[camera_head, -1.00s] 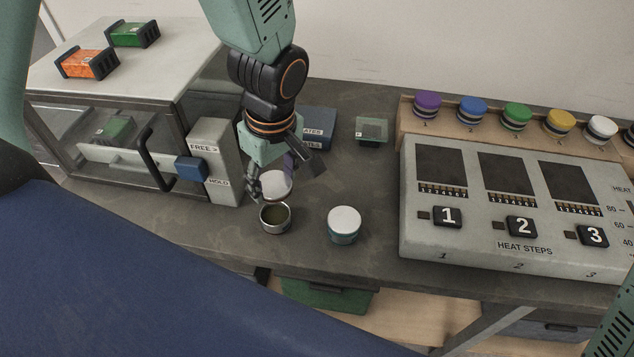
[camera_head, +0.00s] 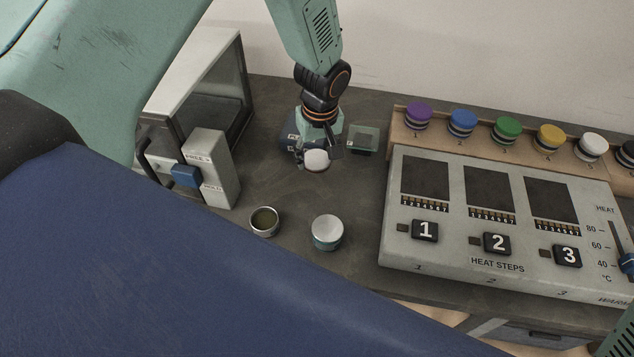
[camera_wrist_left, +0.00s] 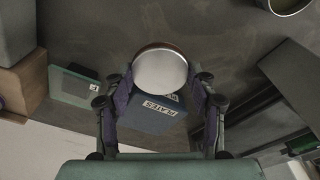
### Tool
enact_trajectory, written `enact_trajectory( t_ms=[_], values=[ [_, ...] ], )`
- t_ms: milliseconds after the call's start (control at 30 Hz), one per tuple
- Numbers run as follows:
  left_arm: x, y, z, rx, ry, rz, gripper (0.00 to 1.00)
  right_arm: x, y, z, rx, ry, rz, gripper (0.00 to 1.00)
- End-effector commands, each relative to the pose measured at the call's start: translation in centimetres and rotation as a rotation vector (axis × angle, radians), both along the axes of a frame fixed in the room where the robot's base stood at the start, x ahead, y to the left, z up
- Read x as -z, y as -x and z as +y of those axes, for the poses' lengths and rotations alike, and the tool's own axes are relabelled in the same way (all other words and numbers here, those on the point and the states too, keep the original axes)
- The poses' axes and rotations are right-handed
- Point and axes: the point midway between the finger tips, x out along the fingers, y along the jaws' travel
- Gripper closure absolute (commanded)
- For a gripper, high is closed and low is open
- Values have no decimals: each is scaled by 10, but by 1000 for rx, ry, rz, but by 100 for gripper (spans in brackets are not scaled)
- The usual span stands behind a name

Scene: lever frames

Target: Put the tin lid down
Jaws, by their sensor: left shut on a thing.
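The tin lid (camera_head: 316,159) is a pale round disc held in my left gripper (camera_head: 318,152). In the left wrist view the lid (camera_wrist_left: 160,73) sits between the two fingertips of the left gripper (camera_wrist_left: 160,90), which is shut on it. The lid is over the back of the bench, just in front of a blue box (camera_wrist_left: 158,113) labelled "PLATES" or similar. The open tin (camera_head: 264,222) stands at the front of the bench, apart from the lid. I cannot tell whether the lid touches the bench. My right gripper is not in view.
A white-lidded jar (camera_head: 327,232) stands right of the open tin. A small green-grey case (camera_head: 363,139) lies right of the gripper. The heat-step panel (camera_head: 400,247) fills the right side. A glass-fronted cabinet (camera_head: 241,85) stands left. Bench between is clear.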

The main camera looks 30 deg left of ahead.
Motion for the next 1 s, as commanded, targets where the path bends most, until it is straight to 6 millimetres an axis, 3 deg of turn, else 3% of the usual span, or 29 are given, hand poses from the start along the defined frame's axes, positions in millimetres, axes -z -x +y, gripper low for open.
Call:
enact_trajectory(
  t_ms=[100, 500, 967, 1000],
  values=[
    [18, 0, 0, 0, 0, 0, 65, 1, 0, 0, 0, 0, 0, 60],
    [60, -2, -3, 0, 1, -1, 65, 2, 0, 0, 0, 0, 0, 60],
    [67, -3, -4, 0, 0, -1, 65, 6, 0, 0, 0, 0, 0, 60],
    [66, -3, -4, 0, 0, -1, 40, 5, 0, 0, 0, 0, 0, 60]
  ],
)
